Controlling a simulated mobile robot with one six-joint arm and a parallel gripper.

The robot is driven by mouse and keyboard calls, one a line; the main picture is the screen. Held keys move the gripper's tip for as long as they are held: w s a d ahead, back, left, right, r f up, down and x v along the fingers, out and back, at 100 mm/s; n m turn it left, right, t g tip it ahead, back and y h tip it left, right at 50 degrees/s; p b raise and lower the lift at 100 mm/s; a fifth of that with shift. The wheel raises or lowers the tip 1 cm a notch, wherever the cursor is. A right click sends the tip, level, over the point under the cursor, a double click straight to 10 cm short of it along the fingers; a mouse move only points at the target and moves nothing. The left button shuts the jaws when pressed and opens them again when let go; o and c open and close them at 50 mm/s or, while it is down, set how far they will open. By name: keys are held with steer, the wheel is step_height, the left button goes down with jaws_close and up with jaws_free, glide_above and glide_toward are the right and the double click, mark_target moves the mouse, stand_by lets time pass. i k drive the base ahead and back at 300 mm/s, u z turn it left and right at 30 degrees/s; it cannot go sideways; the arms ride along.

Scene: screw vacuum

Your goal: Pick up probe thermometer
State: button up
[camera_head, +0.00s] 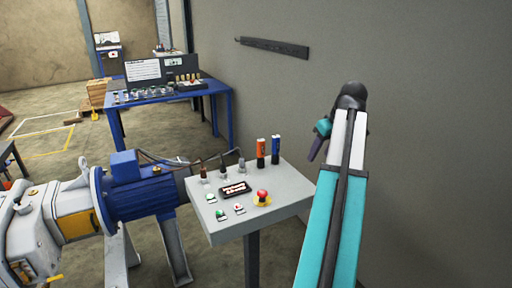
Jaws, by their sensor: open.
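Two slim upright devices stand at the back right corner of the grey control stand, an orange one (261,152) and a blue one (276,150). I cannot tell from this view which of them, if either, is the probe thermometer. My gripper (313,152) is small in view at the end of my raised teal arm, to the right of both devices and apart from them. It is open, and nothing shows in it.
The grey control stand (285,190) carries buttons, a dark display (234,189) and a red emergency stop (262,196). A blue motor (140,190) with cables is on its left. A plain wall lies behind. A blue workbench (160,96) stands farther back.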

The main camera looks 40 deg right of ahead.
mark_target(261, 144)
steer(key=i, duration=0.85)
steer(key=u, duration=0.05)
